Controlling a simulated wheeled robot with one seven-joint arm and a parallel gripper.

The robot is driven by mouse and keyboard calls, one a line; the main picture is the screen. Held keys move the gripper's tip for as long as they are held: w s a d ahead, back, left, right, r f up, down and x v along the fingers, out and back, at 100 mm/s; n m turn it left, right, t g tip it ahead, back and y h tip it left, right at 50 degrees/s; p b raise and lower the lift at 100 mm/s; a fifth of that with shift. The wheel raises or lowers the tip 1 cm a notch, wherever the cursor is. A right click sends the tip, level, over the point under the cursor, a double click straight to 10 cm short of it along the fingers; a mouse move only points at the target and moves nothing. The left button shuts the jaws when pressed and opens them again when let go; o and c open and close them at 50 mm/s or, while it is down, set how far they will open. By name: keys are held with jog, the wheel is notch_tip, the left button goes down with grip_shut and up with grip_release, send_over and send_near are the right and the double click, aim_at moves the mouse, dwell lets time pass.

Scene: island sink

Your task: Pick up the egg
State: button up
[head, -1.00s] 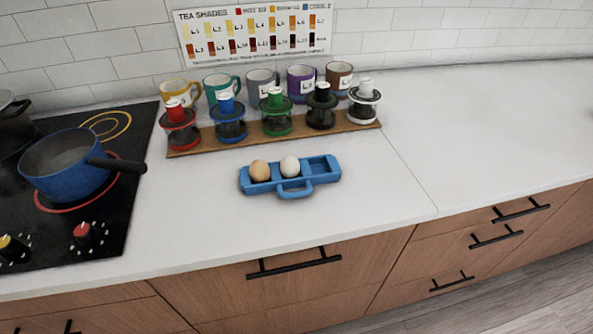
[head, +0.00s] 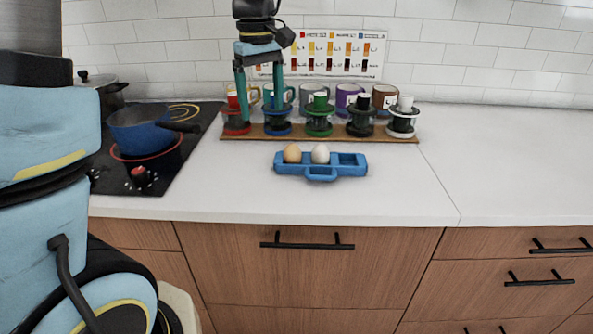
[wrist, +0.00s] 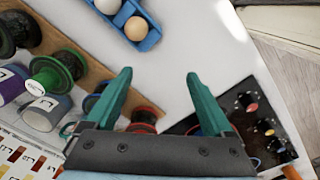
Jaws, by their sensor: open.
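A brown egg (head: 292,153) and a white egg (head: 320,153) sit side by side in the left part of a blue tray (head: 349,165) on the white counter. In the wrist view the brown egg (wrist: 136,28) and the white egg (wrist: 107,5) lie at the top edge, in the blue tray (wrist: 149,41). My gripper (head: 257,118) is open and empty, fingers pointing down, in line with the red and blue lidded jars. In the wrist view its two green fingers (wrist: 160,80) are wide apart, and both eggs lie beyond them.
A wooden board (head: 290,135) holds a row of several lidded jars, with mugs behind. A blue pot (head: 141,131) stands on the black stove (head: 105,180) at left. The counter right of the tray is clear (head: 520,165).

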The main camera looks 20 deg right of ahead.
send_over(292, 153)
jog(key=w, duration=0.2)
jog(key=shift+n, duration=0.4)
jog(key=f, duration=0.3)
jog(key=f+p, duration=0.1)
jog(key=f, duration=0.6)
jog(key=shift+s+d, duration=0.3)
jog(key=shift+d, duration=0.05)
